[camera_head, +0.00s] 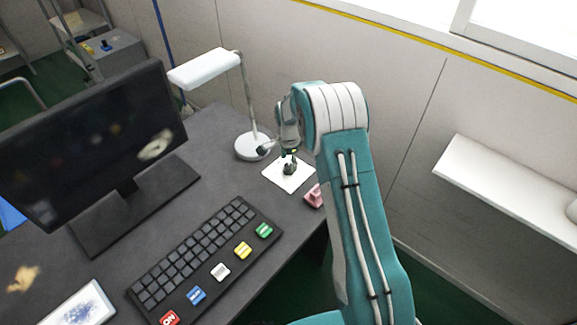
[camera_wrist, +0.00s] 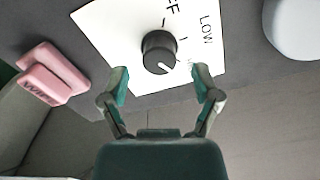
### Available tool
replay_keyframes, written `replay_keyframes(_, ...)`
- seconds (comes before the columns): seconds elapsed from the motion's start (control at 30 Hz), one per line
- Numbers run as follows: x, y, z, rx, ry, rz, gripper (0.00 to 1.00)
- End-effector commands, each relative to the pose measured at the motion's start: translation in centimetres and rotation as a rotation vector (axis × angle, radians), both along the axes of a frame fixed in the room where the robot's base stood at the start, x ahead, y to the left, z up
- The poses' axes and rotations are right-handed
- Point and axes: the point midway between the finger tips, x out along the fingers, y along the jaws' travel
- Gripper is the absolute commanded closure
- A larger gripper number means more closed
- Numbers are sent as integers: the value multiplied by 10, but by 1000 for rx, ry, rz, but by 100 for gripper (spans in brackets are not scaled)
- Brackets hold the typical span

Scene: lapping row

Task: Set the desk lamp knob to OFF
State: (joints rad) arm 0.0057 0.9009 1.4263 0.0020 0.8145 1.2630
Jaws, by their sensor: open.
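The dark round knob (camera_wrist: 159,52) sits on a white label plate (camera_wrist: 112,38) in the wrist view. The letters "F" and "LOW" are readable; a third mark by the right finger is unclear. The knob's pale pointer line points down and slightly right in the picture, toward my gripper, away from "F" and "LOW". My gripper (camera_wrist: 160,84) is open, its fingers apart just below the knob in the picture, holding nothing. In the head view the knob (camera_head: 290,169) is under my gripper (camera_head: 289,152), on the plate beside the white desk lamp (camera_head: 205,67).
A pink block (camera_wrist: 52,74) marked "WIPE" lies left of the plate in the wrist view. In the head view the lamp base (camera_head: 247,149) stands close behind my gripper. A keyboard (camera_head: 200,255) and monitor (camera_head: 95,140) occupy the desk to the left. The wall is close behind.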

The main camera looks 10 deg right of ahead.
Motion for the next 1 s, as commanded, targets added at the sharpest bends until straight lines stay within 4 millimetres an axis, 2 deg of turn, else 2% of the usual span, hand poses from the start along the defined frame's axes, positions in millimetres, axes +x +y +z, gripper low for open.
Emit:
replay_keyframes(0.03, 0, 0, -9, 0, 2, 0, 19)
replay_keyframes(0.2, 0, 1, -24, -2, -1, 1, 19)
replay_keyframes(0.5, 0, 1, -27, -2, -2, 1, 19)
replay_keyframes(0.53, 0, 1, -27, -2, -2, 1, 24)
replay_keyframes(0.57, 0, 1, -27, -2, -2, 1, 37)
replay_keyframes(0.6, 0, 1, -27, -2, -2, 1, 55)
replay_keyframes(0.67, 0, 1, -27, -2, -2, 1, 82)
replay_keyframes(0.7, 0, 1, -27, -1, -1, 1, 100)
replay_keyframes(1.0, 1, 0, -27, -2, -4, 10, 100)
